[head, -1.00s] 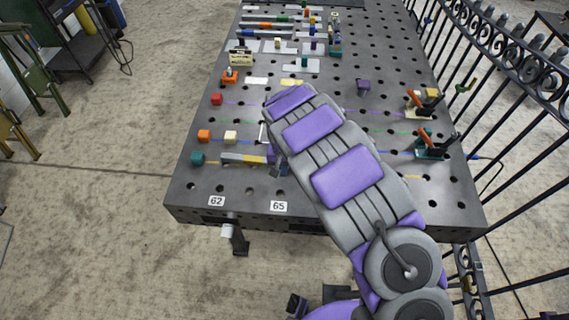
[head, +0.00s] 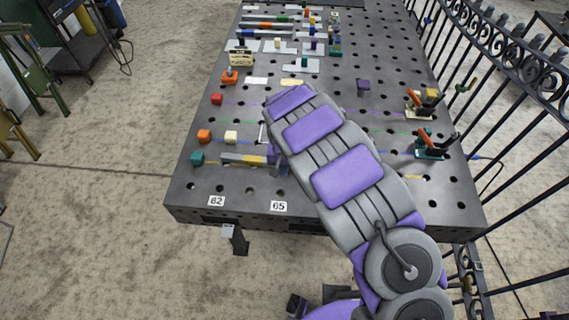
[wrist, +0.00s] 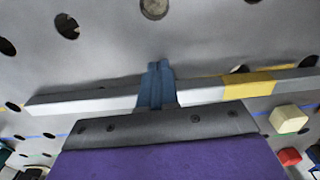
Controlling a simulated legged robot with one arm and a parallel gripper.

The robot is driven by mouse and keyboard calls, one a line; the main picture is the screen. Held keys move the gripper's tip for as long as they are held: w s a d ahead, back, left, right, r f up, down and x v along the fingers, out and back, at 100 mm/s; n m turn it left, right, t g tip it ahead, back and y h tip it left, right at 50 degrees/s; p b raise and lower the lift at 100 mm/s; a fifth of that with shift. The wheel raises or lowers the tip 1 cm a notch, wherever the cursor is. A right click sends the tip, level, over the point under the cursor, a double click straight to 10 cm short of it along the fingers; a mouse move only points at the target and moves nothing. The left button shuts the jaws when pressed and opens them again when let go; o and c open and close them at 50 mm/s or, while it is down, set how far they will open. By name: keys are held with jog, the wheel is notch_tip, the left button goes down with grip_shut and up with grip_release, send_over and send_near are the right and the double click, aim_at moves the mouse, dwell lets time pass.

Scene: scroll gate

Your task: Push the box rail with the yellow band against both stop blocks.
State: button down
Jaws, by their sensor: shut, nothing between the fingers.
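The head view mostly hides the gripper behind my arm. A cream block (head: 231,137) stands beyond the rail with a gap; it also shows in the wrist view (wrist: 288,118). I cannot tell which blocks are the two stops.
A teal cube (head: 197,158) sits by the rail's left end. An orange cube (head: 204,136) and a red cube (head: 216,99) are farther back. Toggle clamps (head: 432,145) stand at the right. An iron fence (head: 500,110) runs along the right side.

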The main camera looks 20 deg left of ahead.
jog(key=shift+f, duration=0.8)
dwell(0.4)
jog(key=shift+r, duration=0.25)
dwell(0.7)
jog(key=shift+w+a+f+b, duration=0.15)
jog(key=shift+w+a, duration=0.1)
jog(key=shift+w, duration=0.6)
jog(key=shift+w+a+r+b, duration=0.15)
jog(key=shift+w+a, duration=0.1)
jog(key=shift+w, duration=0.6)
jog(key=shift+w+f, duration=0.1)
jog(key=shift+w+a+b, duration=0.2)
jog(key=shift+w+b, duration=0.05)
jog(key=shift+w, duration=0.45)
jog(key=shift+w+a+b, duration=0.25)
jog(key=shift+w, duration=0.5)
jog(key=shift+w+a+b, duration=0.2)
jog(key=shift+w+b, duration=0.05)
jog(key=shift+w, duration=0.45)
jog(key=shift+s, duration=0.1)
